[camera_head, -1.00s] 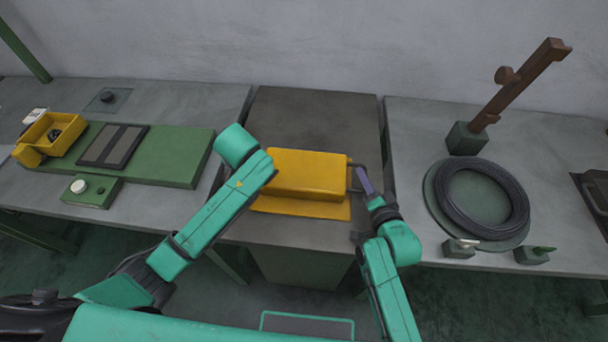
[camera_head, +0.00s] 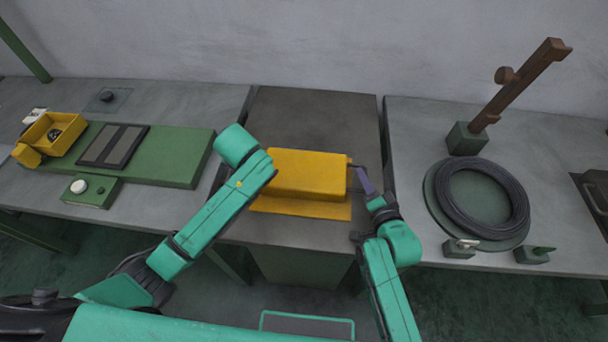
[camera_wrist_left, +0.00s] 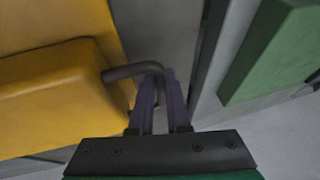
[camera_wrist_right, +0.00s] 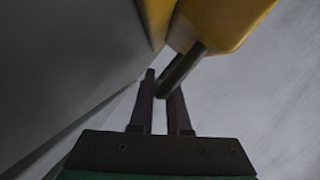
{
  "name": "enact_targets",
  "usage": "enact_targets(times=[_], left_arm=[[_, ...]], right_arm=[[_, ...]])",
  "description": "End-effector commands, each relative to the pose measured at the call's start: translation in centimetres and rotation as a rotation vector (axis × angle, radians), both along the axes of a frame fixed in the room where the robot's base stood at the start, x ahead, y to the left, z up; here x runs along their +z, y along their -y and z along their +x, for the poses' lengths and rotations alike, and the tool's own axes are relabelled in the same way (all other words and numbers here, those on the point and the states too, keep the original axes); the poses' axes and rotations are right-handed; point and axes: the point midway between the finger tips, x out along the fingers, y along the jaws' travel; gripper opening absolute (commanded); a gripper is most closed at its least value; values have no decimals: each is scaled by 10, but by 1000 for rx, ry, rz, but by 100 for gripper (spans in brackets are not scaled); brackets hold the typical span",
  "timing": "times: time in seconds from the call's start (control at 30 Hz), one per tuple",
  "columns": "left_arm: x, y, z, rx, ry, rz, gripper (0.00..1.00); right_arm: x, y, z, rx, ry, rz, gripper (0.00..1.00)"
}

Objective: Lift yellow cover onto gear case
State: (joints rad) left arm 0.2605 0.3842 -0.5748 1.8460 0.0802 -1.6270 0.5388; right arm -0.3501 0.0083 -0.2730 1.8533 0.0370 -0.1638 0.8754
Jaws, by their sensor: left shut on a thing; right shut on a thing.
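The yellow cover (camera_head: 308,172), a box shape, is at the middle of the dark-topped central bench, between my two arms. A flat yellow plate (camera_head: 300,208) shows along its front edge; I cannot tell if they are one piece. My left gripper (camera_wrist_left: 160,82) is shut on the dark bent handle (camera_wrist_left: 130,71) at the cover's left side; my forearm hides it in the head view. My right gripper (camera_wrist_right: 163,82) is shut on the dark handle (camera_wrist_right: 182,68) at the right side. I cannot clearly identify the gear case, or tell whether the cover is clear of its support.
The central bench (camera_head: 310,110) is bare behind the cover. The left bench holds a green board (camera_head: 185,157), a yellow bin (camera_head: 70,124) and a button box (camera_head: 92,190). The right bench holds a coiled cable ring (camera_head: 483,200) and a brown post (camera_head: 520,85).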

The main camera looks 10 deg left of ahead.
Motion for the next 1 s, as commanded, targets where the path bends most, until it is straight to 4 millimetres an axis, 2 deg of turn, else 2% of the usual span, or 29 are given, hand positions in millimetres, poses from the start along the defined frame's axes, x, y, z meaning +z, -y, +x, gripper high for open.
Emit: enact_targets(times=[0.57, 0.67, 0.9, 1.0], left_arm=[[4, -1, 1, 2, 5, 2, 0], [11, -1, 1, 2, 5, 2, 0], [44, -1, 1, 2, 5, 3, 0], [53, -1, 1, 2, 5, 3, 0]], right_arm=[[3, 1, 1, -2, 4, 0, 0], [10, 1, 1, -2, 4, 0, 0], [44, 1, 1, -2, 4, -2, 0], [53, 1, 1, -1, 3, -2, 0]])
